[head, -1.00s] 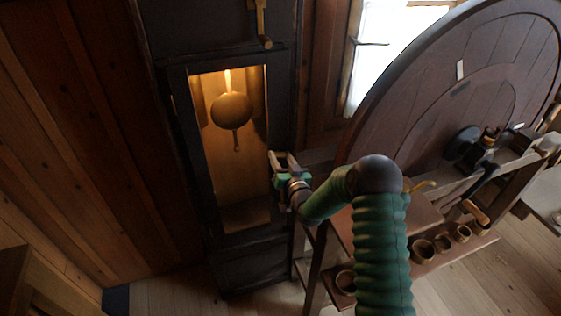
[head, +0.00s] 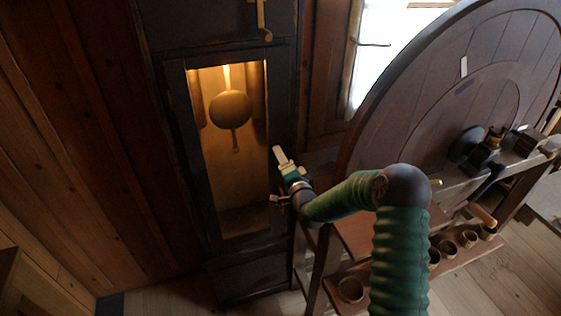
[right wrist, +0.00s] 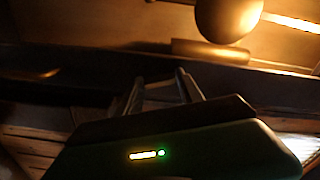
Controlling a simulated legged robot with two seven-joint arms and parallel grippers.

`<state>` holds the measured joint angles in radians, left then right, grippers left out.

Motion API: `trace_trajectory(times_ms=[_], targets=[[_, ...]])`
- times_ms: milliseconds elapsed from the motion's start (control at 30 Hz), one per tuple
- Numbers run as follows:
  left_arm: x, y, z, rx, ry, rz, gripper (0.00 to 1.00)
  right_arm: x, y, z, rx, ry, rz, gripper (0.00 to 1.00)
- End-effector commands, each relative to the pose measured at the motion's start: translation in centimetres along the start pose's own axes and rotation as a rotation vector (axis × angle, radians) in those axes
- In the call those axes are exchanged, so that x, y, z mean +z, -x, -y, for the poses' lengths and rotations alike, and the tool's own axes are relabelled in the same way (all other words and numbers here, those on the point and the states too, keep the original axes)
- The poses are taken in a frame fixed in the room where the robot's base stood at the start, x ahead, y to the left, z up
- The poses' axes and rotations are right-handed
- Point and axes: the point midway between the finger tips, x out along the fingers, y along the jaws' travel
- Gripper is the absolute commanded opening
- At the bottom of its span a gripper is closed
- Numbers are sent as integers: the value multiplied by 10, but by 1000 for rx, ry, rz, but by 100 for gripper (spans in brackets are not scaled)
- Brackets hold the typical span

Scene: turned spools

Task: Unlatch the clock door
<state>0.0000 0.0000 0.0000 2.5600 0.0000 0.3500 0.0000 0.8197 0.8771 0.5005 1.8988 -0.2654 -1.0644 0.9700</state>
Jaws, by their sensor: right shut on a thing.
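The tall dark clock (head: 180,160) stands left of centre in the head view. Its door (head: 190,165) is closed in the frame, with a lit window showing the brass pendulum (head: 230,110); the pendulum bob also shows in the right wrist view (right wrist: 228,15). My right gripper (head: 281,157) is at the right edge of the door, beside the lower half of the window. It is shut on the door latch, which its fingers mostly hide. In the right wrist view my two fingers (right wrist: 162,80) reach to the dark door edge. My left gripper is not in view.
A brass lever (head: 263,20) hangs on the clock above the door. A large round wooden disc (head: 430,100) and a bench with a shelf of small cups (head: 448,248) stand close on the right. A window (head: 380,45) is behind. Open floor lies at the lower right.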

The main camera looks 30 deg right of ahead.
Motion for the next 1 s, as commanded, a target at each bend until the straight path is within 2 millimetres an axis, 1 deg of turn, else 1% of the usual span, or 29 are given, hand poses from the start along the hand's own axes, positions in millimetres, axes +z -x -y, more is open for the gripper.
trace_trajectory(times_ms=[33, 200, 433, 700, 1000], targets=[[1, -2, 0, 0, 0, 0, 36, -4, 0, -3, 3, -39, -8, 3], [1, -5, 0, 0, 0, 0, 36, -4, 0, -4, 3, -169, -8, 3], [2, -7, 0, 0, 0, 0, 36, -4, 0, -4, 3, -291, -8, 3], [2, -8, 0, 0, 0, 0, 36, -3, 0, -4, 5, -353, -7, 3], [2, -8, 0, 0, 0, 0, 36, -2, 0, -5, 6, -361, -6, 3]])
